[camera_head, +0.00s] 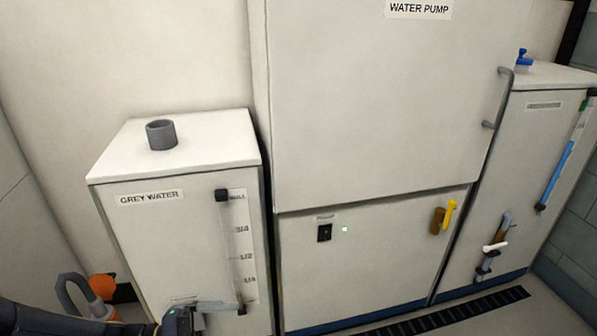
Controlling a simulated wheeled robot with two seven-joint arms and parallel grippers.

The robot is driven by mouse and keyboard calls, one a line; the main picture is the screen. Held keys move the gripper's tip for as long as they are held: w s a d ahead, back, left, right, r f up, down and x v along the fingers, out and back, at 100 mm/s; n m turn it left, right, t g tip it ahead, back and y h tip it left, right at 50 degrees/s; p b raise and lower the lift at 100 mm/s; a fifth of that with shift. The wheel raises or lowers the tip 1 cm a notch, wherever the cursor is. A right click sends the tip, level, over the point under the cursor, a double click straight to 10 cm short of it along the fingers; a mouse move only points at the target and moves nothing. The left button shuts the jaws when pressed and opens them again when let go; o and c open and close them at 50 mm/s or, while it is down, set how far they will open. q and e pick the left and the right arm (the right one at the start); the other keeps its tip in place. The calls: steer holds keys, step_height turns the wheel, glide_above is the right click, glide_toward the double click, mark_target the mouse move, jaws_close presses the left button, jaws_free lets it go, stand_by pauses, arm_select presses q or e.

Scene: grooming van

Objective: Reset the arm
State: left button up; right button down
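My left arm comes in from the bottom left, and its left gripper (222,308) is at the lower front of the grey water tank (160,240). The gripper's pale fingers point right, near the bottom end of the tank's level gauge (238,250). I cannot tell whether they touch the tank, and the spread of the fingers is too small to make out. I see nothing clearly held in them. My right gripper is not in view.
A second tank (525,150) with a white-handled valve (495,246) is at the right. A floor grate (450,314) lies in front. An orange item (103,286) and grey hose (70,285) are lower left.

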arm_select(q)
steer(key=s+a+r+m+t+y, duration=0.25)
steer(key=s+m+y, duration=0.2)
steer(key=y, duration=0.25)
steer(key=s+a+r+m+t+y, duration=0.1)
steer(key=s+a+r+m+y, duration=0.1)
steer(key=s+a+m+y, duration=0.3)
step_height(320, 180, up, 30)
steer(key=s+n+y+p, duration=0.1)
steer(key=n+p, duration=0.1)
steer(key=p, duration=2.8)
steer(key=shift+s+d, duration=0.2)
steer(key=shift+d, duration=0.05)
